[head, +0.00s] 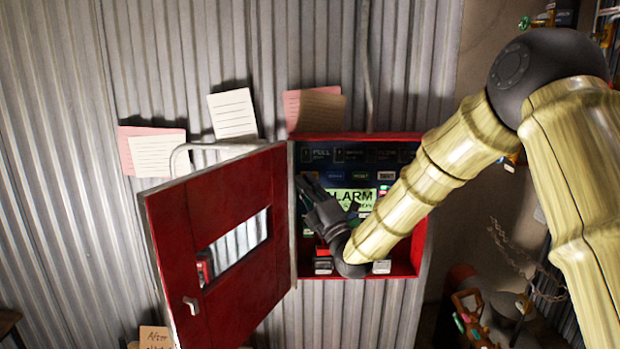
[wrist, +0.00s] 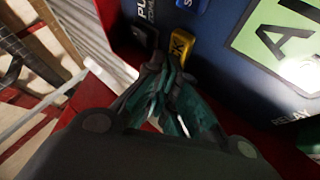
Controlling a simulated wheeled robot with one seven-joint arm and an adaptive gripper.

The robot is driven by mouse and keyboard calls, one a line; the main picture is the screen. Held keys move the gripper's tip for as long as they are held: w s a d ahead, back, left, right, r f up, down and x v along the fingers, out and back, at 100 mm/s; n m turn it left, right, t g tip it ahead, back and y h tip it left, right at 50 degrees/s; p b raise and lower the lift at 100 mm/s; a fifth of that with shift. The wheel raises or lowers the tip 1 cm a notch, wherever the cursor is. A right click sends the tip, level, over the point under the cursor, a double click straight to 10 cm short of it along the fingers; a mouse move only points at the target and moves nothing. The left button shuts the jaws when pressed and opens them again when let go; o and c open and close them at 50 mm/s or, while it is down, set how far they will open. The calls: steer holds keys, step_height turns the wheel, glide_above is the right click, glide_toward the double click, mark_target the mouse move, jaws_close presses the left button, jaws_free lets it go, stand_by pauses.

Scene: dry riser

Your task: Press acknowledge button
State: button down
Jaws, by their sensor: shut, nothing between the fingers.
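A yellow button (wrist: 182,44) with letters ending in "CK" shows in the wrist view, on the blue panel (wrist: 225,50). My gripper (wrist: 166,68) is shut and empty, its fingertips right beside the lower edge of the yellow button. I cannot tell whether they touch it. In the head view my gripper (head: 301,184) is inside the open red alarm cabinet (head: 421,262), at the left side of its panel. The yellow button is hidden there, behind or near the fingers. A green label reading "ALARM" (head: 364,195) is right of the gripper.
The cabinet's red door (head: 221,211) stands open to the left, near my gripper. A dark button (wrist: 143,36) sits left of the yellow one, and a blue button (wrist: 192,4) above it. Paper notes (head: 233,113) hang on the corrugated wall. Tools and pipes clutter the right side.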

steer(key=shift+w, duration=0.35)
stand_by(0.5)
steer(key=shift+b, duration=0.3)
steer(key=shift+s+b, duration=0.5)
steer(key=shift+s, duration=0.45)
steer(key=s+b, duration=0.2)
steer(key=s, duration=0.3)
stand_by(0.7)
